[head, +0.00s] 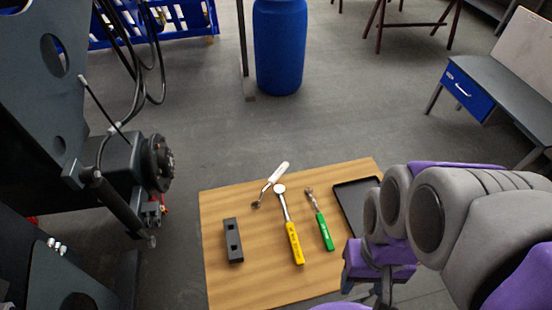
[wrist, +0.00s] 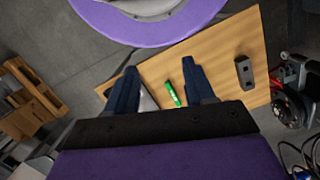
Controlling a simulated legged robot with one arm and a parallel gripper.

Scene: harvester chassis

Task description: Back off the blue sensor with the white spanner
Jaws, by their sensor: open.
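The white-handled spanner (head: 279,173) lies at the far middle of a wooden table (head: 222,285), its metal head pointing toward the near left. I cannot make out the spanner in the wrist view. I cannot pick out the blue sensor in either view. My gripper (wrist: 160,86) is open and empty, its two dark blue fingers wide apart above the table. A green-handled tool (head: 325,232) shows between the fingers in the wrist view (wrist: 172,94). In the head view my arm covers the right side, and the fingertips are not clear there.
A yellow-handled ratchet (head: 294,243) and a dark slotted block (head: 233,240) lie on the table; a black tray (head: 350,205) is at its right. The dark chassis (head: 35,140) with a round hub (head: 158,163) stands left. A blue barrel (head: 280,45) stands behind. Floor between is clear.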

